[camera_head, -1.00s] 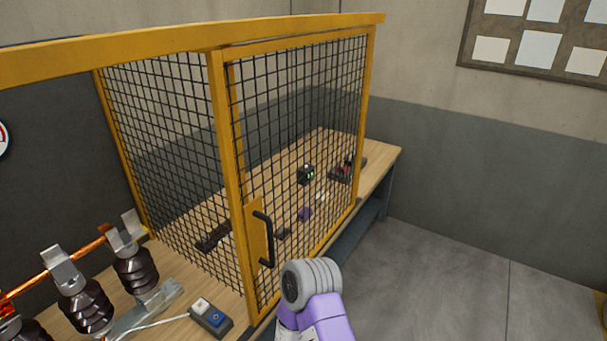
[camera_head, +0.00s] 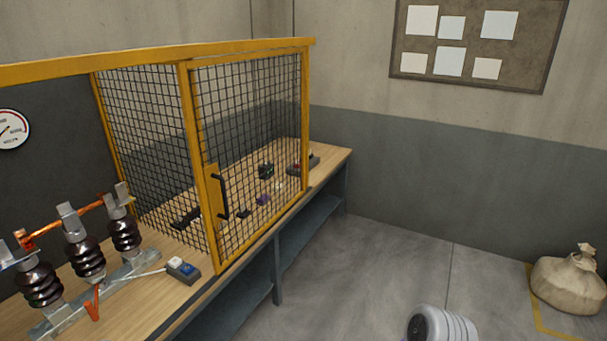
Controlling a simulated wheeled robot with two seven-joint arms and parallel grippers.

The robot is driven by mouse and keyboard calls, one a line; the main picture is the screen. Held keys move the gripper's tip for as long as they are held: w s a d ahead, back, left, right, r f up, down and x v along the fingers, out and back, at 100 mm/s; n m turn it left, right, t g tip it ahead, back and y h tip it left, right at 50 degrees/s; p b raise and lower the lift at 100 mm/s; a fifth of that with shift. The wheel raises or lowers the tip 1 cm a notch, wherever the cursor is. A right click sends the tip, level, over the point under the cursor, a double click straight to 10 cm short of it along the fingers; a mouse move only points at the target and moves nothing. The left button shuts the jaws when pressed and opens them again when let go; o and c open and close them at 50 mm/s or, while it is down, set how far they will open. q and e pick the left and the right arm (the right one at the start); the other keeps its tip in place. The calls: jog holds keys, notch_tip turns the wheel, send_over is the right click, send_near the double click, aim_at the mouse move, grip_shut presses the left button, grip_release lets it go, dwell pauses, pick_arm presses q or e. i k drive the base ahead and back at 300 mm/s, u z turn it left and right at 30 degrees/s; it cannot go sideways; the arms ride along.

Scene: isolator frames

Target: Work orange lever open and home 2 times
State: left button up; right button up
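The orange lever (camera_head: 92,308) is at the lower left, at the front of the isolator's grey metal base (camera_head: 110,288), below the middle insulator. The isolator has three dark brown ribbed insulators, the nearest (camera_head: 40,285) at the left, the middle one (camera_head: 87,260) and the far one (camera_head: 124,234), each with metal fittings on top. A copper bar (camera_head: 60,222) spans across their tops. Whether its far end sits fully in the clip is too small to tell. Neither gripper is in view; only a grey rounded part of my arm shows at the bottom right.
A grey box (camera_head: 183,269) with white and blue buttons stands beside the isolator, joined by a white cable. A yellow mesh cage (camera_head: 190,160) with a black door handle (camera_head: 222,197) encloses the bench's far part. The floor right of the bench is clear up to a sack (camera_head: 570,280).

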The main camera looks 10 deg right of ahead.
aim_at(85, 253)
jog(key=z, duration=0.7)
jog(key=i, duration=2.1)
jog(key=z, duration=1.15)
jog(key=k, duration=1.65)
jog(key=u, duration=2.45)
